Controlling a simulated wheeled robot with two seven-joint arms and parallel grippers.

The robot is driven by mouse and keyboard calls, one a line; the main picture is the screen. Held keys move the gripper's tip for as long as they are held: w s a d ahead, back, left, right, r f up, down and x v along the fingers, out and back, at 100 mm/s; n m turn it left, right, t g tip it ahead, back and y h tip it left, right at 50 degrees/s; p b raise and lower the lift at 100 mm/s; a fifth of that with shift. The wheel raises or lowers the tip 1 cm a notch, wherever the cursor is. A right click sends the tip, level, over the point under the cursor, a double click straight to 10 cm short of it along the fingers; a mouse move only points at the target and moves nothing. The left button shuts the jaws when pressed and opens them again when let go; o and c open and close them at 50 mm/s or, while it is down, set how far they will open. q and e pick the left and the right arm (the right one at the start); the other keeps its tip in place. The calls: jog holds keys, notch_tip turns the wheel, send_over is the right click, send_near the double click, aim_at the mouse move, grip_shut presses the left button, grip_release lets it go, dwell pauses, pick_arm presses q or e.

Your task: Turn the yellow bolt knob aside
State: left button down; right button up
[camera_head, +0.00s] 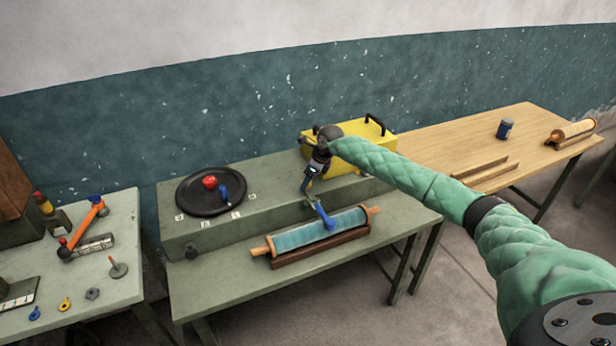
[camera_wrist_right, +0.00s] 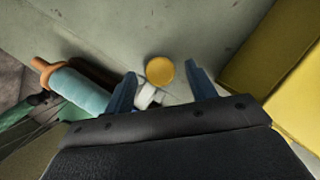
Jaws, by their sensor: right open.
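The yellow bolt knob (camera_wrist_right: 160,70) shows in the right wrist view as a round yellow disc, with a pale metal part just below it. It lies between the two blue fingertips of my right gripper (camera_wrist_right: 160,84), with a gap visible on each side. My right gripper (camera_head: 314,196) also shows in the head view, pointing down at the front of the grey-green raised bench, above the blue roller. It is open. I cannot make out the knob in the head view, where the gripper covers that spot. My left gripper is out of view.
A blue roller with wooden handles (camera_head: 312,234) lies in a brown cradle close below the gripper. A yellow case (camera_head: 348,146) stands behind it. A black disc with a red knob (camera_head: 208,182) is to the left. A wooden table (camera_head: 440,145) stands right.

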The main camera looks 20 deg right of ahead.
jog(key=shift+w+a+f, duration=0.15)
jog(key=shift+f, duration=0.3)
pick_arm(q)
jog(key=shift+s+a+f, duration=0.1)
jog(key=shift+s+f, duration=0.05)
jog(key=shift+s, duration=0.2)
pick_arm(e)
jog(key=c, duration=1)
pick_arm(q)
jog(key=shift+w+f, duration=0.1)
